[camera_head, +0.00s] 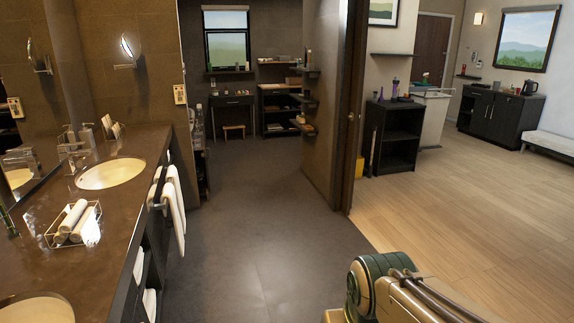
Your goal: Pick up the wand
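I cannot pick out a wand with certainty. A thin pale upright stick (373,150) shows against the left side of a dark cabinet (402,137) beyond the doorway; it is too small to identify. Small bottles and objects stand on that cabinet, also too small to name. Part of my arm, green and tan, shows at the bottom right. My gripper is not in view, so I cannot tell whether it is open or shut.
A brown vanity counter (122,215) with sinks and a rolled-towel basket (73,239) runs along the left. The wall end and door frame (351,110) divide the grey floor (235,230) from the wood floor (470,205). Both floors have wide clear areas.

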